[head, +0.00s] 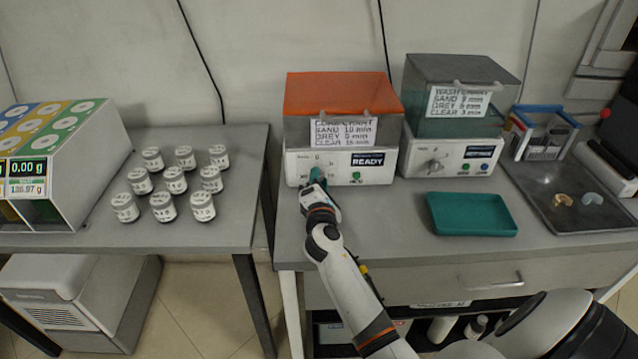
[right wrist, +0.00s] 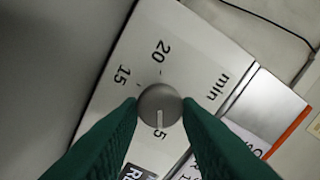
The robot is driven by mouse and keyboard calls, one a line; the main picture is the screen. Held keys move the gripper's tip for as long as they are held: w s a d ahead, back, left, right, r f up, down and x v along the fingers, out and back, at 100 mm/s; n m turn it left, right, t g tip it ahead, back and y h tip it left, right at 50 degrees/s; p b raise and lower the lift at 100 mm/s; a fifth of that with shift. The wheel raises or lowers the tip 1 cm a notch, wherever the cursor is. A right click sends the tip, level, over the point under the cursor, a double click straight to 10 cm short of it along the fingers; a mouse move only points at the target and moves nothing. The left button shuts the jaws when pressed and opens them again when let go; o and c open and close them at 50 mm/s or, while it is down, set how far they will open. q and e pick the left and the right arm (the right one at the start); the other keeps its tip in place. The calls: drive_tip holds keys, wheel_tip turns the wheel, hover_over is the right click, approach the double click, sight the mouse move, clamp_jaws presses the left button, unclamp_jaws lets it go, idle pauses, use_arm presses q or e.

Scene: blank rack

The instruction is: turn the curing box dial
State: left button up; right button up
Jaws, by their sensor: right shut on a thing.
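The curing box (head: 341,97) has an orange lid, a paper label of times and a white front panel (head: 378,177) with a READY display. Its grey round dial (right wrist: 160,105) shows in the right wrist view, with 5, 15, 20 and "min" printed around it. The dial's pale pointer line is towards the 5. My right gripper (head: 318,178) is at the left part of the panel, its green fingers (right wrist: 160,117) shut on the dial from both sides. In the head view the gripper hides the dial. My left gripper is not in view.
A wash box (head: 462,98) with a grey lid stands right of the curing box. A teal tray (head: 471,214) lies in front of it. A dark tray (head: 570,205) is at the far right. Several lidded jars (head: 174,180) stand on the left table, beside a balance display (head: 28,168).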

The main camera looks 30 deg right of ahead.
drive_tip(key=shift+f, duration=0.1)
idle(0.3)
drive_tip(key=o, duration=0.9)
drive_tip(key=shift+o, duration=0.2)
drive_tip(key=shift+s, duration=0.1)
drive_tip(key=b+v, duration=0.1)
drive_tip(key=v, duration=1.1)
drive_tip(key=shift+a+f, duration=0.1)
